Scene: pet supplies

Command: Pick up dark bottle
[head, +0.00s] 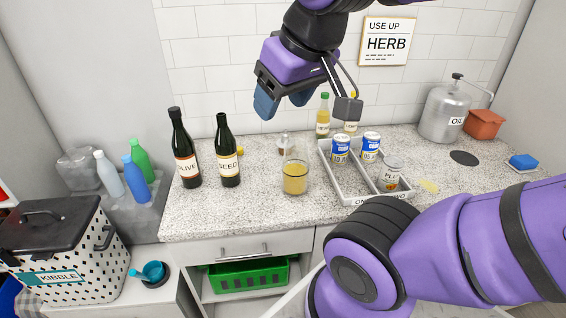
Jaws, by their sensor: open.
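Two dark bottles stand upright side by side at the left of the speckled counter. The left dark bottle (181,146) has a label reading "OLIVE", partly turned away. The right dark bottle (227,150) has a label reading "SEED". My gripper (280,105) is open and empty in the air above the counter. It is to the right of both bottles and higher than their tops, touching nothing.
A divided tray (352,186) holds several cans. A steel oil can (444,108) stands farther right. The counter's front left is clear.

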